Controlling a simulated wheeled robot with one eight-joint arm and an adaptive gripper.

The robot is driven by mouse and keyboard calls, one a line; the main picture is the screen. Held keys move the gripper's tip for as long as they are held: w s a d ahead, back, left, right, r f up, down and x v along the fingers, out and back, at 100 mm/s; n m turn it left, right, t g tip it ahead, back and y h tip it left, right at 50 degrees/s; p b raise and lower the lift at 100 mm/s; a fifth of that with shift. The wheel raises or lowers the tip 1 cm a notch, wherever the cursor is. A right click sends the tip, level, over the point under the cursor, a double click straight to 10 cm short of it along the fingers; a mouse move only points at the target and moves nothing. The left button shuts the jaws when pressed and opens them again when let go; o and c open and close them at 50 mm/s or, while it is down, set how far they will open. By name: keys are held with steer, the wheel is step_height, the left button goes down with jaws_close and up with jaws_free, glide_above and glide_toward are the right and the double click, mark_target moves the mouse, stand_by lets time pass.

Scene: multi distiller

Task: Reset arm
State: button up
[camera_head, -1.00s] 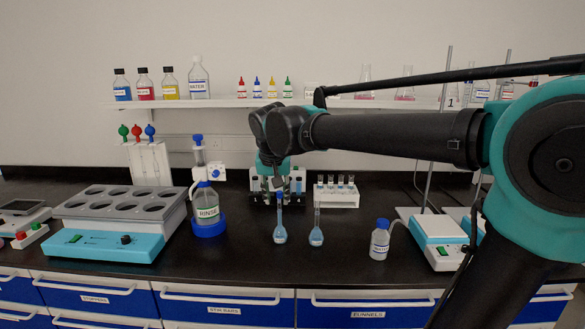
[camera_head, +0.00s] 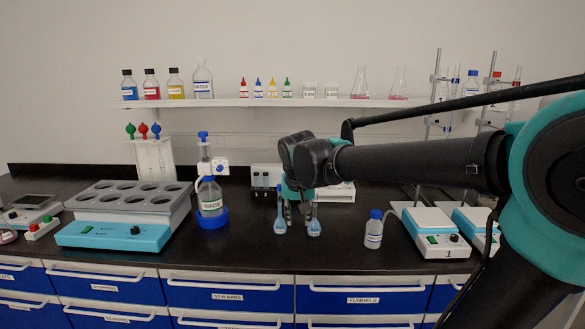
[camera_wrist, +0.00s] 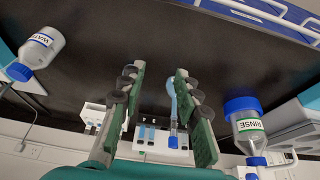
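My gripper (camera_head: 297,222) points down over the bench, and its two green fingers stand apart with empty space between the tips in the wrist view (camera_wrist: 160,72). I cannot tell whether a finger touches a flask. My arm stretches in from the right.
A rinse bottle (camera_head: 211,199) with a blue base stands left of the gripper. Racks stand behind. A grey block with round wells (camera_head: 106,202) is far left. The bench front is clear.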

steer(key=s+d+f, duration=1.4)
steer(key=d+f, duration=0.3)
steer(key=f, duration=0.2)
steer(key=shift+s+f, duration=0.15)
steer(key=shift+s, duration=0.05)
